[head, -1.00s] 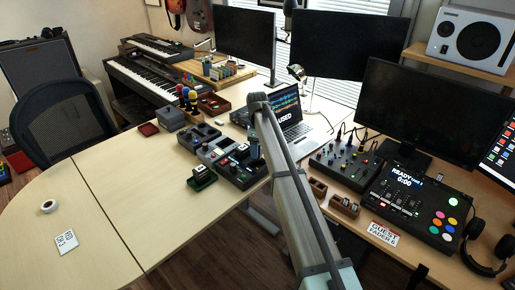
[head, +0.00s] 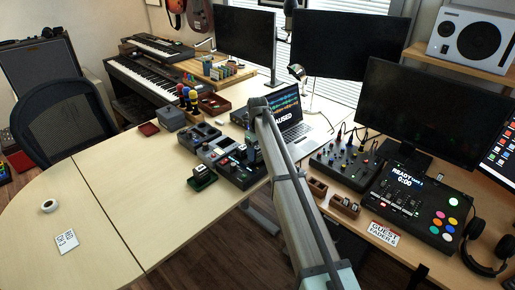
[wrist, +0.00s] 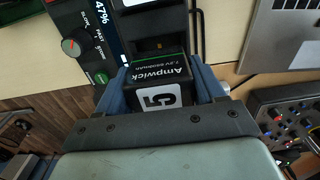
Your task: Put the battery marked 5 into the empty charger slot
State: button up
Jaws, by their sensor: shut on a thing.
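A black battery (wrist: 150,73) with a white label reading 5 and the name Ampwick sits between the blue fingers of my gripper (wrist: 162,84) in the wrist view. The gripper is shut on it. Just past the battery is the dark charger (wrist: 76,20), with a red-tipped knob and a screen showing 47%. A dark recess with a small orange mark lies directly beyond the battery; its depth is unclear. In the head view the charger (head: 240,177) is on the desk, and my gripper (head: 254,152) is over its right part, largely hidden by my arm.
A small green holder (head: 202,178) with a white-labelled block stands left of the charger. A laptop (head: 292,118) is behind my arm; a control box with knobs (head: 345,158) is to the right. The left desk is mostly clear around a tape roll (head: 49,206) and a card (head: 66,240).

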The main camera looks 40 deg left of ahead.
aim_at(257, 157)
jog(key=shift+f, duration=1.8)
dwell(2.9)
jog(key=shift+r, duration=0.8)
jog(key=shift+f, duration=0.85)
dwell(1.0)
jog(key=o, duration=1)
jog(key=shift+r, duration=0.1)
